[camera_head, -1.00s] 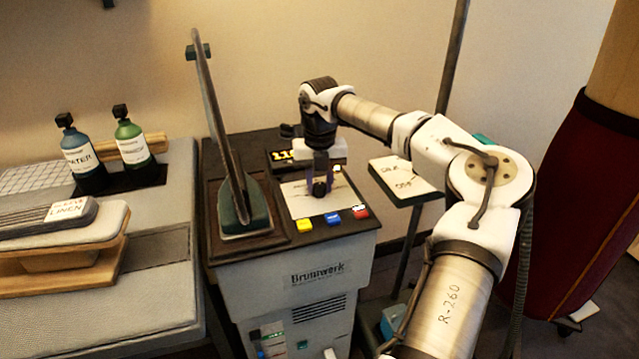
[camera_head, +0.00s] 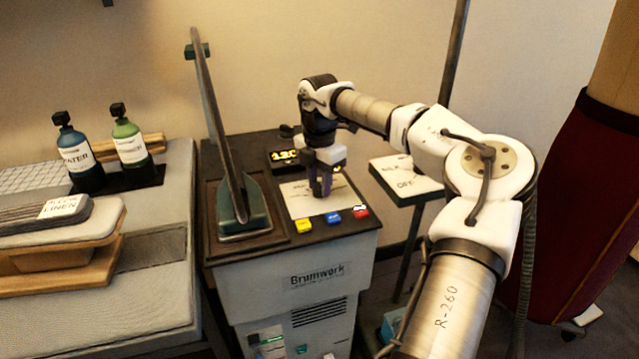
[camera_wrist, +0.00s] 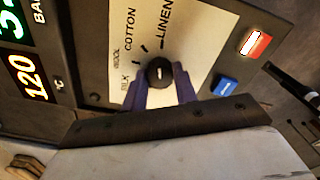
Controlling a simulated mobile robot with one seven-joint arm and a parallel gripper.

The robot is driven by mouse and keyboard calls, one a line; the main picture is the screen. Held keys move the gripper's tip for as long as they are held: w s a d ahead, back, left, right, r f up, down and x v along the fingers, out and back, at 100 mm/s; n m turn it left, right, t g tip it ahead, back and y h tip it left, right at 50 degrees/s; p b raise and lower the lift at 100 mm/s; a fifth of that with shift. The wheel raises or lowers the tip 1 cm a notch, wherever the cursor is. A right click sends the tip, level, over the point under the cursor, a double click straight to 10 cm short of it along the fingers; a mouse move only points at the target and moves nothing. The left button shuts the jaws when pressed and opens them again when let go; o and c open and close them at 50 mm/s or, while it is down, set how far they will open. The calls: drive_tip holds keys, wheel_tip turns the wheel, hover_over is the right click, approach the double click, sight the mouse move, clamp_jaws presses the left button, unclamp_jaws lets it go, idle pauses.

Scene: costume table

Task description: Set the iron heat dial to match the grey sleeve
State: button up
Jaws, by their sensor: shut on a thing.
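My gripper (camera_head: 322,190) points down at the control panel of the ironing station, and its purple fingers are shut on the black heat dial (camera_wrist: 160,72). The wrist view shows the fingers on either side of the knob. A short white mark shows on the knob. The white dial plate (camera_wrist: 118,52) is lettered silk, wool, cotton and linen; I cannot tell exactly which word the mark faces. The lit display (camera_wrist: 36,78) reads 120 °C. The grey sleeve (camera_head: 40,222), with a white tag reading LINEN (camera_head: 66,206), lies on a wooden sleeve board at the left.
Yellow (camera_head: 303,226), blue (camera_head: 333,217) and red (camera_head: 360,211) buttons line the panel's front edge. The iron (camera_head: 236,190) stands upright left of the panel. Two bottles (camera_head: 78,155) stand on the left table. A small lettered board (camera_head: 405,180) is at the right.

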sight(319, 185)
drive_tip(key=shift+m, duration=0.6)
drive_tip(key=o, duration=1)
drive_tip(key=shift+c, duration=0.2)
drive_tip(key=shift+r, duration=0.1)
wheel_tip(319, 185, up, 14)
drive_tip(key=shift+b, duration=0.3)
